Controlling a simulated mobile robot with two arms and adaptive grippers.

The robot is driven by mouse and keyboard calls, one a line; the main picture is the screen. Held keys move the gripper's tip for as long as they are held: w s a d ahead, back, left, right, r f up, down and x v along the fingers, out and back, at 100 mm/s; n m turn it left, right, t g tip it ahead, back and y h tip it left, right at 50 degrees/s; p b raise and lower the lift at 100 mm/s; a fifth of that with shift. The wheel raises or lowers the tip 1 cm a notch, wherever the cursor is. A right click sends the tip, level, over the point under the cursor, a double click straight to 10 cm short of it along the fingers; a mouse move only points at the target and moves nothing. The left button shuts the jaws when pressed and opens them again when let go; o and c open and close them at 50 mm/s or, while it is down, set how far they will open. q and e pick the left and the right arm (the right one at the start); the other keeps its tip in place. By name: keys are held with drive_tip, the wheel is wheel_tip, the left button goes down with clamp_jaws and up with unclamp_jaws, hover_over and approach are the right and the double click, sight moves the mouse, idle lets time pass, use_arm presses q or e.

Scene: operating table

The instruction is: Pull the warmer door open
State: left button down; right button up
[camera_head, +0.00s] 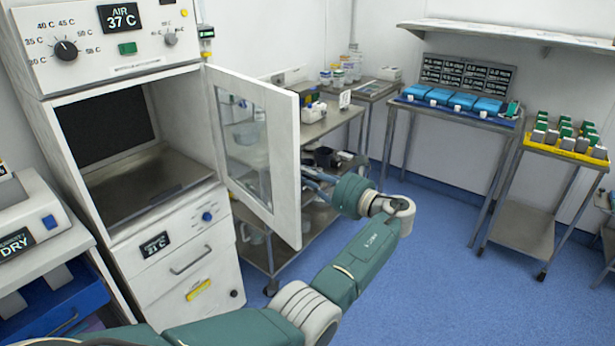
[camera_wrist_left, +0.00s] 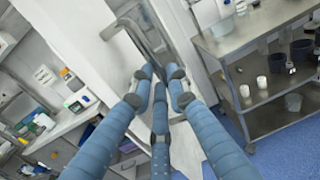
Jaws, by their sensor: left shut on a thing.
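The warmer (camera_head: 120,70) is a white cabinet at the left of the head view, with its dark inner chamber exposed. Its white door (camera_head: 285,150), with a glass window, stands swung wide open to the right. In the left wrist view the metal handle (camera_wrist_left: 142,38) runs along the white door face. My left gripper (camera_head: 318,178) is on the door's outer side, partly hidden by the door and my own arm. In the wrist view its blue fingers (camera_wrist_left: 160,80) are closed together at the lower end of the handle. My right gripper is not in view.
A metal trolley (camera_head: 335,122) with bottles and cups stands behind the door. Two more carts, one with blue boxes (camera_head: 450,98) and one with a yellow tray (camera_head: 565,150), stand at the right. The blue floor (camera_head: 430,290) in front is clear.

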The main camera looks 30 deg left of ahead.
use_arm(q)
drive_tip(key=shift+a, duration=0.15)
drive_tip(key=c, duration=1.8)
unclamp_jaws()
drive_tip(key=shift+o, duration=0.7)
drive_tip(key=shift+a+f, duration=0.15)
drive_tip(key=shift+a, duration=0.1)
drive_tip(key=s+d, duration=0.1)
drive_tip(key=d, duration=1.1)
drive_tip(key=shift+s, duration=0.3)
drive_tip(key=shift+c, duration=0.5)
